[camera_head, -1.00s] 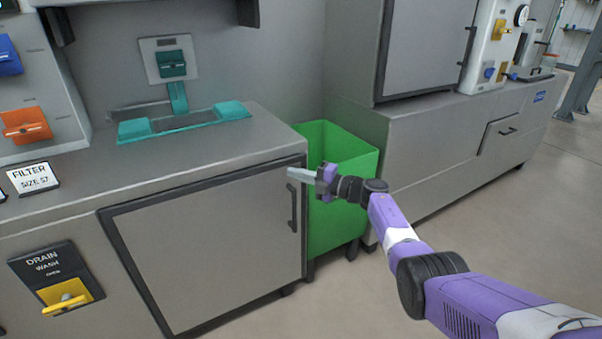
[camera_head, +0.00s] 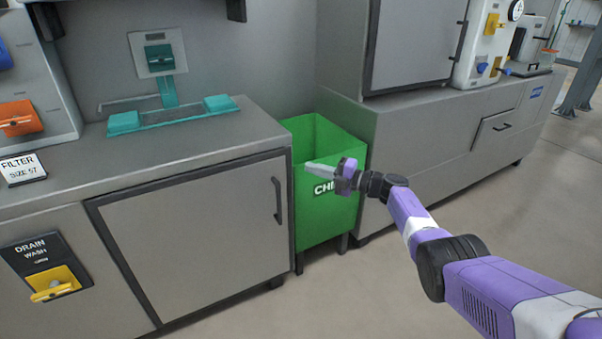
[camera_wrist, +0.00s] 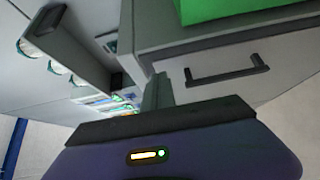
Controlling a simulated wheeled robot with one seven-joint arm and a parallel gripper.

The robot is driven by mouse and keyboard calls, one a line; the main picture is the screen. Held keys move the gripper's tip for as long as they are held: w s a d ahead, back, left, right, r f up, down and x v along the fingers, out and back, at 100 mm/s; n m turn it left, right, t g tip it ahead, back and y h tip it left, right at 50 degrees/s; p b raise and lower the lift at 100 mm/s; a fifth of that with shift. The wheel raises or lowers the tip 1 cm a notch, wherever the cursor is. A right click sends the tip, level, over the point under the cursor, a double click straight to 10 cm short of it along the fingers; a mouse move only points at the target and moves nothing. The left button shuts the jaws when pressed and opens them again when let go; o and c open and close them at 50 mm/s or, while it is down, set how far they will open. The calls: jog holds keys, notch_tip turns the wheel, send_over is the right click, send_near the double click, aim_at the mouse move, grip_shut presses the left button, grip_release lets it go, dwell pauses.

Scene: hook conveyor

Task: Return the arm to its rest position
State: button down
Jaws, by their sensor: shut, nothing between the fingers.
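My purple and white arm reaches in from the lower right in the head view. My gripper (camera_head: 318,170) is shut and empty, in front of the green bin (camera_head: 328,221). Its fingers point left, toward the grey cabinet's door handle (camera_head: 278,201), and look apart from it. In the wrist view my shut fingers (camera_wrist: 158,93) point at a grey cabinet front with a dark handle (camera_wrist: 227,70). The gripper covers part of the lettering on the bin.
The grey counter (camera_head: 200,148) with a teal fixture (camera_head: 172,115) stands at the left. Another grey cabinet (camera_head: 440,150) stands behind the bin to the right. A yellow drain lever (camera_head: 55,284) is at lower left. Open floor (camera_head: 500,220) lies at the right.

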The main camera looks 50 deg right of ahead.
jog(key=shift+s+d, duration=0.3)
jog(key=shift+d, duration=0.15)
